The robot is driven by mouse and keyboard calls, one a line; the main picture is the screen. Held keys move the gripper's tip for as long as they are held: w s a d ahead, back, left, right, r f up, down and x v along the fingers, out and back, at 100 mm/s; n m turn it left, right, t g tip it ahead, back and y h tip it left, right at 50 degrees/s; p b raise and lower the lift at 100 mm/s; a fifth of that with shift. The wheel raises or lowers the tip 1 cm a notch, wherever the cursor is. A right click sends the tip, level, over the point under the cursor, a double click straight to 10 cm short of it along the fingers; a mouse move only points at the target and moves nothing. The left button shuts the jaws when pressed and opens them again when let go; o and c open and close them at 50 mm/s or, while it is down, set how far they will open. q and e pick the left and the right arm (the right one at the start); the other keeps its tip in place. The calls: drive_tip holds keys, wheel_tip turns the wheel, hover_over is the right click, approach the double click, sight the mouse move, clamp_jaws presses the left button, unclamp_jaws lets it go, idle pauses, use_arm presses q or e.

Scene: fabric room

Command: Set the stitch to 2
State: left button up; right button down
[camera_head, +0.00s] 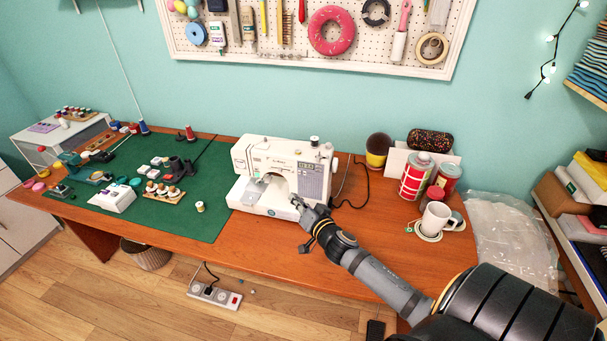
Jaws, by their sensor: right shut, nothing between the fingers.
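A white sewing machine (283,165) stands upright on the brown wooden table (376,235), at the right edge of the green mat (205,218). A grey panel shows on the right part of its front, with a dark display (307,166) above it; its markings are too small to read. My right gripper (301,204) is shut and empty. It is at the lower right front of the machine, low by the base, and I cannot tell whether it touches. It hides part of the machine's lower right front. My left gripper is not in view.
A white mug (434,219), cans (416,176) and a yellow-black round item (377,151) stand right of the machine. Thread spools and small boxes (113,196) lie on the mat at left.

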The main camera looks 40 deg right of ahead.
drive_tip(key=shift+w+d, duration=0.1)
drive_tip(key=p, duration=0.2)
approach(297, 173)
drive_tip(key=w+a, duration=0.1)
drive_tip(key=w, duration=0.2)
drive_tip(key=shift+w+d+f, duration=0.3)
drive_tip(key=shift+w, duration=0.25)
idle(0.8)
drive_tip(key=shift+w+d+r+p, duration=0.1)
drive_tip(key=shift+w+d+p, duration=0.15)
drive_tip(key=shift+p, duration=0.3)
